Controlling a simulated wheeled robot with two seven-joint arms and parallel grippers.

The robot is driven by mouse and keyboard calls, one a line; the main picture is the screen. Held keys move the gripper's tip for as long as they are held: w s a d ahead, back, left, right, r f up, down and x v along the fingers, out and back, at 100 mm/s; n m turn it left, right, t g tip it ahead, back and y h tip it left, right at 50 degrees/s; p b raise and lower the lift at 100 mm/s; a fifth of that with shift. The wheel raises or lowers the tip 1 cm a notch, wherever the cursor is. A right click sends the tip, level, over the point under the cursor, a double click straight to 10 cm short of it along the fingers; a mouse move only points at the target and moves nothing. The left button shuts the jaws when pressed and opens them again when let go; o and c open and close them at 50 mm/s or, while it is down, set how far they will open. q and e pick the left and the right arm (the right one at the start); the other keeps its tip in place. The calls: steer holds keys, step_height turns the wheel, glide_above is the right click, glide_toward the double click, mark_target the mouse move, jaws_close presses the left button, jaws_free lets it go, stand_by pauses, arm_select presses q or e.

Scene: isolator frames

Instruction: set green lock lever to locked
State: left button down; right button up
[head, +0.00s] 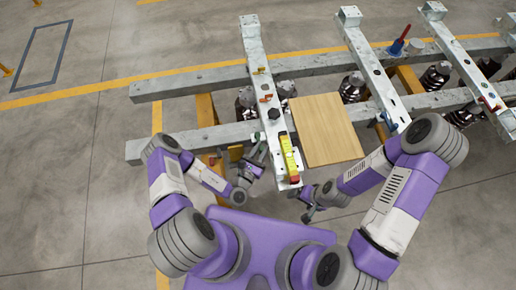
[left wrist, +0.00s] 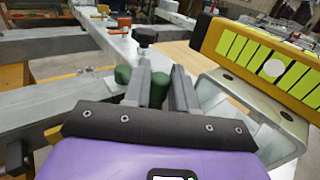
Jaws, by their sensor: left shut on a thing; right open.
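The green lock lever (left wrist: 158,90) shows in the left wrist view as a dark green grip between the two fingers. My left gripper (left wrist: 161,80) is shut on it, beside the grey steel beam (left wrist: 118,48). A second dark green piece (left wrist: 123,74) shows just left of the left finger; I cannot tell whether it is part of the same lever. In the head view my left gripper (head: 258,152) is at the near left side of the beam, and the lever is mostly hidden there. My right gripper (head: 308,214) is open and empty, low and right of the beam end.
A yellow block with bright stripes (head: 290,158) sits on the beam's near end, close right of my left gripper. A black knob (head: 274,114) and a red lever (head: 265,99) are farther along. A wooden board (head: 325,130) lies to the right.

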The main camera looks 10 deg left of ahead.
arm_select(q)
steer(key=shift+w+d+r, duration=0.1)
steer(key=shift+w+r, duration=0.1)
steer(key=shift+w, duration=0.15)
arm_select(e)
steer(key=shift+r, duration=0.15)
arm_select(q)
steer(key=c, duration=1.4)
jaws_free()
steer(key=shift+o, duration=1.4)
steer(key=shift+w+d, duration=0.1)
steer(key=shift+w, duration=0.05)
steer(key=shift+o, duration=0.7)
steer(key=shift+w+f, duration=0.15)
steer(key=shift+f, duration=0.1)
steer(key=shift+s+r, duration=0.1)
steer(key=shift+s, duration=0.2)
steer(key=v, duration=0.7)
steer(key=shift+s, duration=0.15)
arm_select(e)
steer(key=shift+w, duration=0.2)
